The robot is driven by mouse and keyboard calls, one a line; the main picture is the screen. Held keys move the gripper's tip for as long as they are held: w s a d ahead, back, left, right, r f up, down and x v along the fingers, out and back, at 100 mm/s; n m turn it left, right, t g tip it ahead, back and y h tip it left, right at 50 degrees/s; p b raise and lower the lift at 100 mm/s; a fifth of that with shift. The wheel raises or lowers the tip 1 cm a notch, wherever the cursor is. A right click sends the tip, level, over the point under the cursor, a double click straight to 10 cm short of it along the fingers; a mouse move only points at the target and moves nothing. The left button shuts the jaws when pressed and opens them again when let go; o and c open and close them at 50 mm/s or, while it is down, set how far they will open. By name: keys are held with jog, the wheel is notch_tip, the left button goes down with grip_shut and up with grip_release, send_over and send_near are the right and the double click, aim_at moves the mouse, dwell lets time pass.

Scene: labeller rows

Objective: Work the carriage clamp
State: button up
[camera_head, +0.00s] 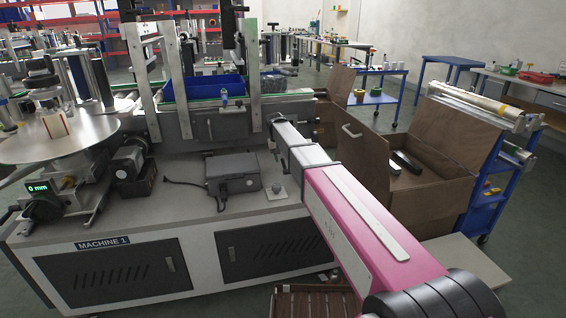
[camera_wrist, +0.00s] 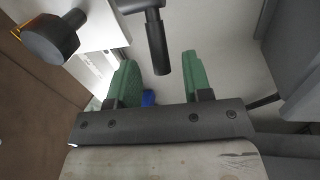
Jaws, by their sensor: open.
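In the wrist view my gripper (camera_wrist: 160,62) is open, with its two green fingers apart and nothing held between them. A black lever handle (camera_wrist: 157,42) hangs down from the top of that view, and its lower end shows between the two fingertips, apart from both. A black round knob (camera_wrist: 52,38) on a shaft is to the left of it. I cannot tell for sure which of these belongs to the carriage clamp. In the head view my pink arm reaches to the right part of the labelling machine (camera_head: 215,128), and my fingers are hidden there.
A grey control box (camera_head: 233,173) with a cable sits on the machine's bench. A round disc (camera_head: 60,140) and a green "0 mm" display (camera_head: 38,188) are at the left. An open brown wooden crate (camera_head: 425,185) stands right of my arm. A blue cart (camera_head: 490,195) is beyond it.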

jog(key=shift+d+f, duration=0.2)
jog(key=shift+f, duration=1.1)
jog(key=shift+c, duration=0.3)
grip_shut()
